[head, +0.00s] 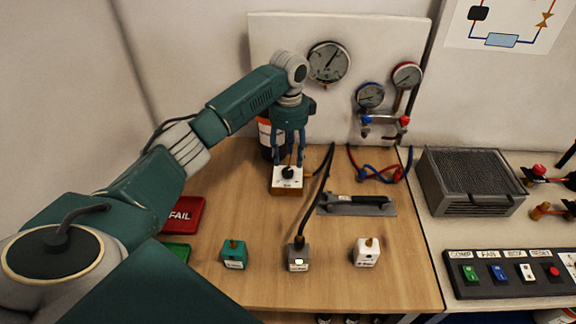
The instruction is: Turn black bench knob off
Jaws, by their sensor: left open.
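The black bench knob (288,172) sits on top of a small white-faced box with a wooden base (287,189), toward the back of the wooden bench. My left gripper (289,163) points down directly over the knob, with its fingers on either side of it. The fingers are open; I cannot tell whether they touch the knob. The knob's exact pointer direction is too small to read. My right gripper is not in view.
A dark cylinder with an orange and white label (266,138) stands behind the gripper. Green (234,255), grey (298,258) and white (366,252) small boxes stand in front. A red FAIL tray (183,215) lies left. A switch panel (508,272) is at right.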

